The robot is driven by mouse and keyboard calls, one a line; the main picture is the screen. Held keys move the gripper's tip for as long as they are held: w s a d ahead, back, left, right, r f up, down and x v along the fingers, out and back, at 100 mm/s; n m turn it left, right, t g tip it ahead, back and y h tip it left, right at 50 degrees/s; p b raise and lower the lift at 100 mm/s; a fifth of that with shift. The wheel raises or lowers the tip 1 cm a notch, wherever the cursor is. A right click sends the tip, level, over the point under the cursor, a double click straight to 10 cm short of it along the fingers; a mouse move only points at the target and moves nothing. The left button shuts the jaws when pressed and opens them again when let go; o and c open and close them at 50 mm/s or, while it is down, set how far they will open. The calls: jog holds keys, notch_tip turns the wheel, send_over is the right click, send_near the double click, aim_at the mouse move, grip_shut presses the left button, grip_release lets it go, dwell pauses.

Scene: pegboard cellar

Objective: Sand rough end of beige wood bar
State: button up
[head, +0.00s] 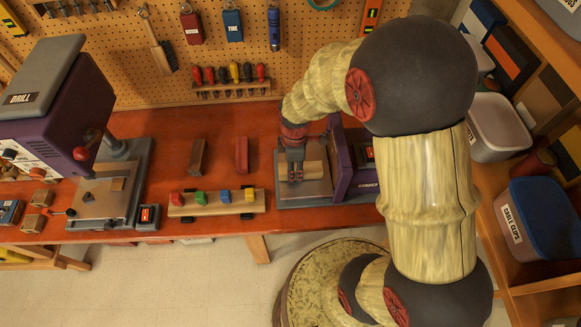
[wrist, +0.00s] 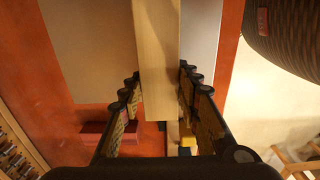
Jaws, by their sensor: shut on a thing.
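The beige wood bar (head: 314,168) is at the grey table plate (head: 303,188) of a purple bench machine (head: 346,187). In the wrist view the bar (wrist: 158,50) runs away from me, between the fingers. My gripper (head: 295,176) points down over the plate and is shut on the bar; its fingers (wrist: 159,75) flank it on both sides in the wrist view. The bar's far end runs out of the top of the wrist view, and I cannot tell which end is rough. Whether the bar touches the machine's sanding face is hidden.
A wooden rack (head: 216,204) with several coloured blocks stands left of the plate. A brown bar (head: 198,157) and a red bar (head: 241,155) lie behind it. A drill press (head: 52,115) stands far left. Bins (head: 540,225) are on the right shelf.

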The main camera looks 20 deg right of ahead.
aim_at(304, 167)
jog(key=shift+d+f, duration=0.1)
jog(key=shift+d, duration=0.05)
jog(key=shift+s+d, duration=0.3)
jog(key=shift+d, duration=0.45)
jog(key=shift+s+d, duration=0.25)
jog(key=shift+d, duration=0.5)
jog(key=shift+s+a+p, duration=0.2)
jog(key=shift+s+p, duration=0.1)
jog(key=shift+s, duration=0.25)
dwell(1.0)
jog(key=shift+w+d, duration=0.25)
jog(key=shift+w, duration=0.35)
dwell(0.6)
jog(key=shift+a, duration=0.15)
jog(key=shift+w+a, duration=0.3)
jog(key=shift+a, duration=0.6)
jog(key=shift+w+a, duration=0.25)
jog(key=shift+a, duration=0.6)
jog(key=shift+r+p, duration=3.3)
jog(key=shift+r, duration=1.25)
